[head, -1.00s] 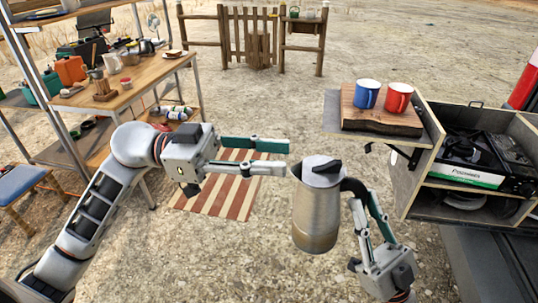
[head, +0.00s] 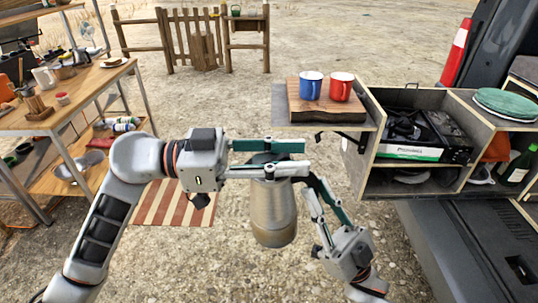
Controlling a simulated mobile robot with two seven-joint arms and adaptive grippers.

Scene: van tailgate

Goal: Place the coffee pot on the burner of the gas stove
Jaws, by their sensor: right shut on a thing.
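The coffee pot (head: 273,215) is a steel, dark-topped jug, upright in mid-air at the centre of the head view. My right gripper (head: 312,184) is shut on it at its right side, where the handle is; the hold is mostly hidden. My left gripper (head: 306,157) is open, its two fingers apart and pointing right. They cross in front of the pot's top and hide its lid; I cannot tell if they touch it. The gas stove (head: 414,153), black with a green and white front, sits in the van's drawer unit at right.
A blue mug (head: 311,86) and a red mug (head: 341,87) stand on a wooden board (head: 325,112) left of the stove. The wooden unit (head: 368,170) has walls around the stove. A cluttered table (head: 80,95) is at left. Open ground lies behind the pot.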

